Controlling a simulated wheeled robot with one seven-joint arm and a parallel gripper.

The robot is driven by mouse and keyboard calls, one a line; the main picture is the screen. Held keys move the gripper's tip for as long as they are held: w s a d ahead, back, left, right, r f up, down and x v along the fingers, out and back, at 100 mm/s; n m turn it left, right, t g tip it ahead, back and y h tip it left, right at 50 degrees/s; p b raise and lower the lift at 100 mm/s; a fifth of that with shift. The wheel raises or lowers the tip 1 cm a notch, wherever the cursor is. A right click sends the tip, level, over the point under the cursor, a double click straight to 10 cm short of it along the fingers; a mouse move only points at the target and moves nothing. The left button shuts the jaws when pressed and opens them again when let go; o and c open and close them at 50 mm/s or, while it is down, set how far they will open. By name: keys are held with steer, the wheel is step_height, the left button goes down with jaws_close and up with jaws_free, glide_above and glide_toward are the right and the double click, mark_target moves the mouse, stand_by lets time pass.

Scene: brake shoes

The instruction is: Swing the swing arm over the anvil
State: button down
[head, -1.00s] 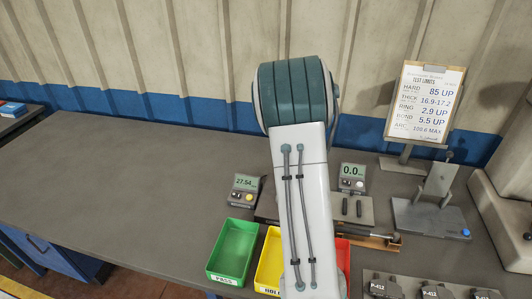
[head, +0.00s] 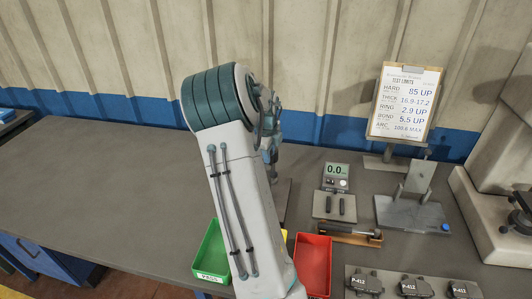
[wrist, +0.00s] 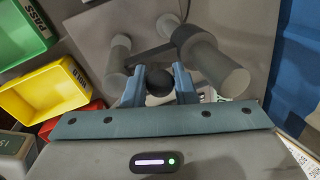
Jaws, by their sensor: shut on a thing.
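In the wrist view my gripper (wrist: 160,88) has its two blue fingers closed on a dark round knob (wrist: 159,74). The knob seems to belong to the swing arm, whose grey bar and thick cylinder (wrist: 222,68) lie just beyond the fingers. A shorter upright post (wrist: 118,60) stands to the left of the knob. I cannot tell for certain which part is the anvil. In the head view my gripper (head: 272,172) is low over the bench behind my arm, which hides most of this fixture.
Green (head: 211,254), yellow (wrist: 45,92) and red (head: 313,262) trays stand along the front. A 0.0 meter (head: 336,177), a wooden-based tool (head: 348,234), a grey stand (head: 412,206) and several brake pads (head: 415,286) lie right. The bench (head: 90,180) is clear at left.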

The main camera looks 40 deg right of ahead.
steer(key=c, duration=1.5)
jaws_free()
step_height(320, 180, up, 14)
steer(key=s+a+b, duration=0.1)
steer(key=a, duration=0.1)
steer(key=shift+a+f+b, duration=0.2)
steer(key=shift+b, duration=0.2)
steer(key=shift+s, duration=0.1)
